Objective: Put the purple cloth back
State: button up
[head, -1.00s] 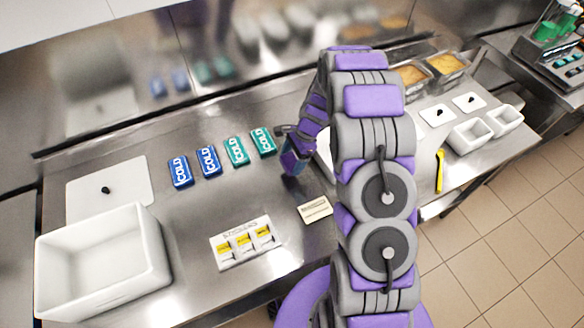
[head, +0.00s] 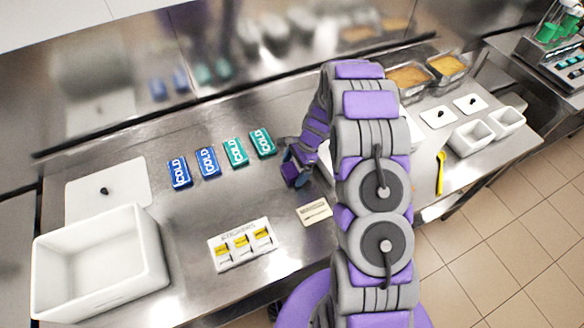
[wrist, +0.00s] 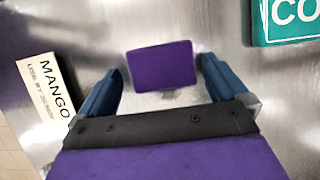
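The purple cloth (wrist: 162,67) shows in the wrist view as a small flat square on the steel counter. It lies ahead of my gripper (wrist: 160,80), between the lines of its two blue fingers. The fingers are wide apart, with a gap on each side of the cloth, so my gripper is open and empty. In the head view my gripper (head: 291,170) is low over the counter, just right of the teal cold packs. I cannot make out the cloth there apart from my purple arm.
Blue cold packs (head: 208,162) and teal cold packs (head: 263,142) stand in a row to the left. A MANGO label card (wrist: 46,95) lies near the left finger; a sticker holder (head: 241,244) is closer to the front edge. A white bin (head: 100,265) stands far left.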

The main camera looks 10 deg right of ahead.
jog(key=shift+d, duration=0.4)
jog(key=shift+w+a+r, duration=0.1)
jog(key=shift+a+r, duration=0.05)
jog(key=shift+r, duration=0.35)
jog(key=s+p+v, duration=0.1)
jog(key=p+v, duration=0.1)
jog(key=v, duration=0.9)
jog(key=s+a+r+n, duration=0.3)
jog(key=s+r, duration=0.2)
jog(key=r, duration=0.3)
jog(key=s+a+r+n+g+h, duration=0.1)
jog(key=s+a+r+n, duration=0.1)
jog(key=s+r+n, duration=0.5)
jog(key=s+a+r+n+h, duration=0.15)
jog(key=s+r, duration=0.35)
jog(key=s, duration=0.7)
jog(key=s+d+r+n+h, duration=0.1)
jog(key=s+n, duration=0.3)
jog(key=s, duration=0.9)
jog(key=shift+d+h, duration=0.2)
jog(key=shift+h, duration=0.25)
jog(key=shift+b, duration=0.35)
